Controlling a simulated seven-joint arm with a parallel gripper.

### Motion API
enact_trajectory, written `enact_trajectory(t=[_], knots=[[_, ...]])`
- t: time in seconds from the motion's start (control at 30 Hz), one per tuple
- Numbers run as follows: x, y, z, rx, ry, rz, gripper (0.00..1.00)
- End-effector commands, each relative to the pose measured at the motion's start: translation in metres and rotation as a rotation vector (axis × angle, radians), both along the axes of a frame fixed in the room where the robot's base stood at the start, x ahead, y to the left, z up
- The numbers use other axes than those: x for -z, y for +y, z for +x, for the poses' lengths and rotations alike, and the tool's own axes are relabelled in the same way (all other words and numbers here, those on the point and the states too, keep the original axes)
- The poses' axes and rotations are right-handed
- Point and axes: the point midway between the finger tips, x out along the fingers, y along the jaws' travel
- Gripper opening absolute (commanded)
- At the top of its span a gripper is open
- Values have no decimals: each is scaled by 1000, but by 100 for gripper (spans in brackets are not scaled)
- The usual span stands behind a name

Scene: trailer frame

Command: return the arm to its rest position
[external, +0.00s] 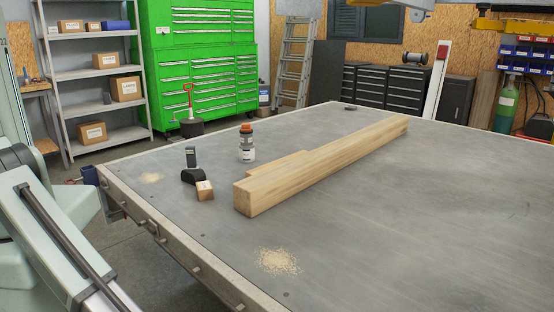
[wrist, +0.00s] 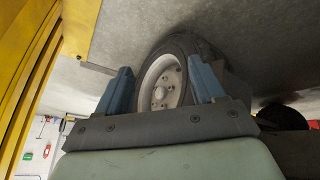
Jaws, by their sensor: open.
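My gripper (wrist: 165,85) is in the wrist view, its two blue fingers wide apart with nothing held between them. Behind the fingers a trailer wheel (wrist: 163,80) with a black tyre and pale rim shows, apart from them as far as I can tell. In the external view, part of my arm fills the lower left, at the left edge of the trailer bed (external: 400,230). My gripper is not visible in that view.
A long wooden beam (external: 330,160) lies across the bed. A bottle (external: 247,145), a small wood block (external: 205,190) and a dark tool (external: 191,172) are near it. Sawdust (external: 277,261) lies in front. A yellow rail (wrist: 45,50) crosses the wrist view's left side.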

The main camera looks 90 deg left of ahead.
Motion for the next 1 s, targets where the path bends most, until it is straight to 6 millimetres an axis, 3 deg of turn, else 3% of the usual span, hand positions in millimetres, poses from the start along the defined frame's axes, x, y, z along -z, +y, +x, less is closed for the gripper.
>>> enact_trajectory(t=[0.03,0.2,0.37,0.5,0.63,0.8,0.9,1.0], knots=[[8,29,-20,-17,46,32,68],[32,112,-79,-43,224,141,68],[42,183,-147,-43,423,217,68],[40,232,-213,-28,608,248,68],[31,264,-276,-5,780,242,68],[15,286,-340,34,956,203,68],[7,291,-364,51,1023,178,68],[5,293,-371,57,1044,168,68]])
